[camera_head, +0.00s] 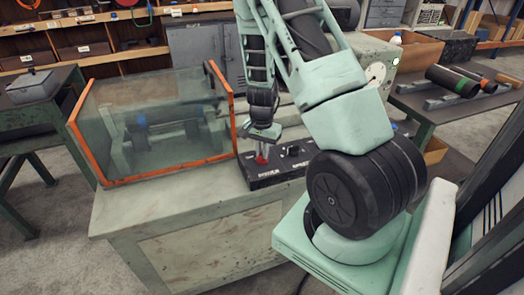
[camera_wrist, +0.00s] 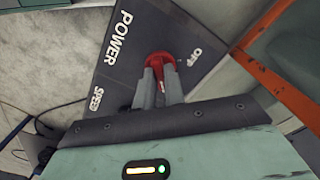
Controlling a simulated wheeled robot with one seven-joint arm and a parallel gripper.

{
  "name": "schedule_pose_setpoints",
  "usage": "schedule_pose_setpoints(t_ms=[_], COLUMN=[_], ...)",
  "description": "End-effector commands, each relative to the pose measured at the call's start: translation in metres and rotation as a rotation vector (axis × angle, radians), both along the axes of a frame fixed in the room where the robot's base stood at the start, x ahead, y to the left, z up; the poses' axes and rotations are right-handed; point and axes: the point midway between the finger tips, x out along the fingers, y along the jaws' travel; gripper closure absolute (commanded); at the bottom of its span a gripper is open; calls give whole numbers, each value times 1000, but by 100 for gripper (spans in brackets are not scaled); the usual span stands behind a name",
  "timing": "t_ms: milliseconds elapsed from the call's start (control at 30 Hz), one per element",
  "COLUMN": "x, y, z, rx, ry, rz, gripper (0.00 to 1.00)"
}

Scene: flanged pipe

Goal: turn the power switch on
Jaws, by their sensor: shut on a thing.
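The power switch (camera_wrist: 168,58) is a red part on a dark control panel (camera_wrist: 105,62) lettered POWER, SPEED and OFF. In the wrist view it lies at the fingertips, close to the word OFF. My gripper (camera_wrist: 160,78) is shut on the switch, with its grey fingers on either side of the red part. In the head view the switch (camera_head: 262,159) shows as a small red spot under my gripper (camera_head: 262,143), which points down from above. The fingers hide part of the switch, and I cannot tell its exact turn angle.
A clear guard box with orange edges (camera_head: 151,183) stands left of the panel on the same grey bench (camera_head: 140,211). A small black knob (camera_head: 293,150) sits on the panel right of the switch. A green housing with a round gauge (camera_head: 376,73) stands behind my arm.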

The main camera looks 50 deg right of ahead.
Motion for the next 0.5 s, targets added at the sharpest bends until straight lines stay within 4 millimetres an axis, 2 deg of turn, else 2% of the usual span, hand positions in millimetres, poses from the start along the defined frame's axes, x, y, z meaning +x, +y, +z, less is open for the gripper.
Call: schedule_pose_setpoints(t_ms=[67,100,167,500], x=[2,2,2,1], y=[-2,-2,-2,-1], z=[2,2,1,4], rx=[-6,-6,-6,-2], ry=[-6,-6,-5,-3], rz=[-3,-3,-3,0], gripper=[100,81,67,67])
